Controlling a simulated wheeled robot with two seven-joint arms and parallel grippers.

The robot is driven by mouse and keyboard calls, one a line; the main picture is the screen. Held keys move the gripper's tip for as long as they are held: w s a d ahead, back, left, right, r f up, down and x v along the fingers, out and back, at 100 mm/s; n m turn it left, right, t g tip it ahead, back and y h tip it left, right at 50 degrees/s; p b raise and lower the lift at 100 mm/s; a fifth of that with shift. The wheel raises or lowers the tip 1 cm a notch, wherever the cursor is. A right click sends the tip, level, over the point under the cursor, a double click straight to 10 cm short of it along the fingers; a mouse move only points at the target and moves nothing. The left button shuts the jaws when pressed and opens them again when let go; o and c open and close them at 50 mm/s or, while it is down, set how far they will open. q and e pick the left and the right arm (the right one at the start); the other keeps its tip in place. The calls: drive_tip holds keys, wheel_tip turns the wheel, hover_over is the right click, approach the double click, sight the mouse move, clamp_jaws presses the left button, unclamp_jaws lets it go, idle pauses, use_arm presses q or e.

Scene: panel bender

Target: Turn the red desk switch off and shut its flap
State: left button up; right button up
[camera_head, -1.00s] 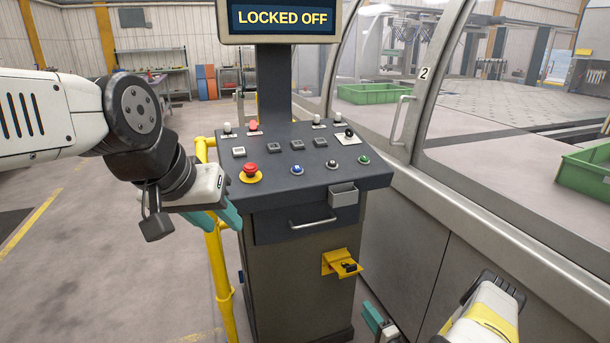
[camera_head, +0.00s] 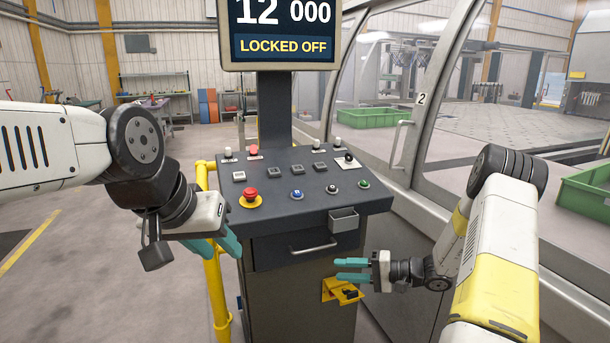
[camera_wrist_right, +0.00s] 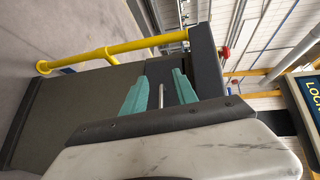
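The control desk (camera_head: 320,212) stands in the middle of the head view. A small red-capped switch (camera_head: 253,151) is at its back left; no separate flap on it can be made out. A red mushroom button (camera_head: 250,195) on a yellow ring is at the front left. A yellow bracket (camera_head: 328,290) with a black piece on it sticks out from the desk's front. My right gripper (camera_head: 338,270) is open and empty, just above this bracket. In the right wrist view, the drawer handle (camera_wrist_right: 161,95) appears between its fingers. My left gripper (camera_head: 224,252) is open and empty, left of the desk.
The screen (camera_head: 280,35) above the desk reads "LOCKED OFF". A yellow rail (camera_head: 214,270) stands along the desk's left side. A grey box (camera_head: 343,220) hangs at the desk's front edge. The machine's framed window (camera_head: 420,110) is on the right. Floor on the left is free.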

drive_tip(key=s+a+r+n+g+h, duration=0.35)
drive_tip(key=s+r, duration=0.25)
drive_tip(key=r, duration=0.4)
drive_tip(key=s+d+r+t+h, duration=0.2)
drive_tip(key=s+r+h, duration=0.3)
drive_tip(key=s+r, duration=0.3)
drive_tip(key=s+d+r+t+h, duration=0.3)
drive_tip(key=s+r, duration=0.5)
drive_tip(key=s, duration=0.4)
drive_tip(key=shift+d+r+h, duration=0.2)
drive_tip(key=shift+d+h, duration=0.45)
drive_tip(key=shift+h, duration=0.2)
drive_tip(key=shift+s, duration=0.1)
